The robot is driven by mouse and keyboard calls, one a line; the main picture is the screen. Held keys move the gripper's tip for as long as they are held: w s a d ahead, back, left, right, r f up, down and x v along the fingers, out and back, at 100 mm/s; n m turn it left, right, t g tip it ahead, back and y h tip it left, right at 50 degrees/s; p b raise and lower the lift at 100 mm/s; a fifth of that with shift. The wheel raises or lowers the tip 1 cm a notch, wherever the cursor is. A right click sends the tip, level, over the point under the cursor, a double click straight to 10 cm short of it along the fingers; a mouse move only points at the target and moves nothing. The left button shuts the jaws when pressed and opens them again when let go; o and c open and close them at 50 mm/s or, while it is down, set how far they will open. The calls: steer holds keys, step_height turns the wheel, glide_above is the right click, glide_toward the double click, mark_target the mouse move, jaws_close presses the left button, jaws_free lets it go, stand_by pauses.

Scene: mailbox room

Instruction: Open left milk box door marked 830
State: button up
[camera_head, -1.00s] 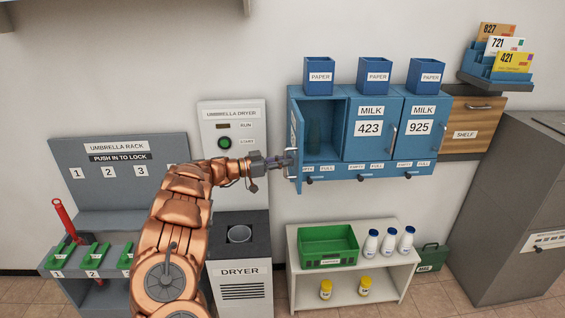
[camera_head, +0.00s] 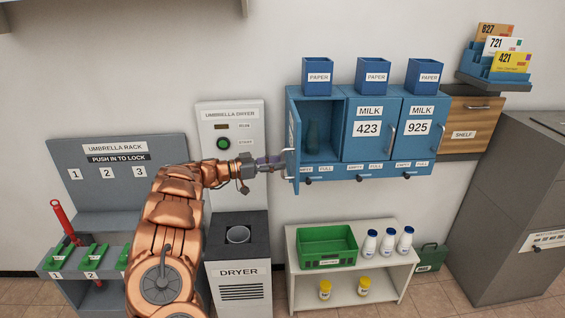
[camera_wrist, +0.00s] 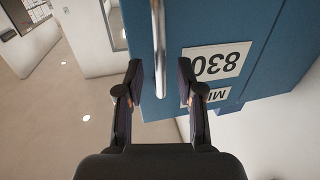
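The left milk box (camera_head: 318,143) in the head view stands open, and a dim bottle shape shows inside it. Its blue door (camera_head: 294,138) is swung out to the left and seen nearly edge-on. In the wrist view the door (camera_wrist: 225,30) carries a label marked 830 (camera_wrist: 217,62), upside down. A metal bar handle (camera_wrist: 158,50) runs down in front of the door. My gripper (camera_wrist: 160,78) is open, with one finger on each side of the handle's lower end and gaps to both. In the head view my gripper (camera_head: 282,161) is beside the door's outer face.
Milk boxes 423 (camera_head: 369,128) and 925 (camera_head: 418,127) to the right are closed. Blue paper holders (camera_head: 373,77) stand on top. The umbrella dryer (camera_head: 240,260) is below my arm. A low white shelf (camera_head: 384,258) with a green crate (camera_head: 301,255) and bottles stands underneath.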

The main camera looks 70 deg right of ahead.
steer(key=v, duration=0.9)
steer(key=shift+w, duration=0.2)
steer(key=shift+a, duration=0.1)
